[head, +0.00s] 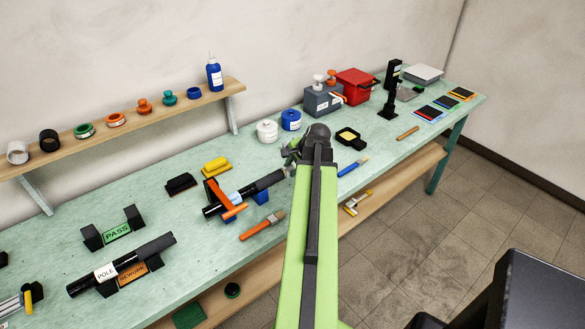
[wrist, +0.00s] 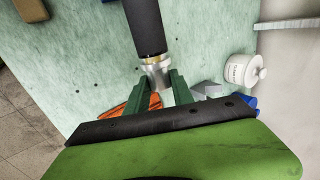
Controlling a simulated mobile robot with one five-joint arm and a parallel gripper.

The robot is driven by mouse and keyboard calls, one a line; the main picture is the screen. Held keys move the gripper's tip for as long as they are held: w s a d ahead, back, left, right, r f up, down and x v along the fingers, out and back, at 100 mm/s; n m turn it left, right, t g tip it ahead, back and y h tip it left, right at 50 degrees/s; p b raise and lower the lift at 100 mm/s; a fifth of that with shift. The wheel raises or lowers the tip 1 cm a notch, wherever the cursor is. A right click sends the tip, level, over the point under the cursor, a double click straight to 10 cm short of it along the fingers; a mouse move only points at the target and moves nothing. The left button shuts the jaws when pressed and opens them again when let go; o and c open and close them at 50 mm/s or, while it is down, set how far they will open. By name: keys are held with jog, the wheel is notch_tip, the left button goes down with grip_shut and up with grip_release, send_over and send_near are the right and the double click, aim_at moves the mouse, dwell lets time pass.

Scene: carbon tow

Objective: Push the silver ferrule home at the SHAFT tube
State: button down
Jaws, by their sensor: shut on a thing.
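The SHAFT tube (head: 262,184), as I take it, is a black tube with a pale label, clamped in an orange clamp (head: 220,192) over blue supports. Its label is too small to read. In the wrist view the dark tube (wrist: 145,25) comes down from the top and ends in a brass-coloured band (wrist: 152,60). The silver ferrule (wrist: 158,75) is at that end, in line with the tube; how deep it sits I cannot tell. My gripper (wrist: 161,84) is shut on the ferrule with its green fingers. In the head view my gripper (head: 292,152) is at the tube's right end, partly hidden by my arm.
A white jar (head: 267,130) and a blue jar (head: 291,120) stand behind my gripper. An orange-handled brush (head: 262,226) and a blue-handled brush (head: 353,167) lie nearby. A POLE tube (head: 122,264) rests on the REWORK stand (head: 133,274) at the front left.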

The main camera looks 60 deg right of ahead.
jog(key=shift+w+a, duration=0.15)
jog(key=shift+a, duration=0.3)
dwell(0.6)
jog(key=c, duration=1)
grip_release()
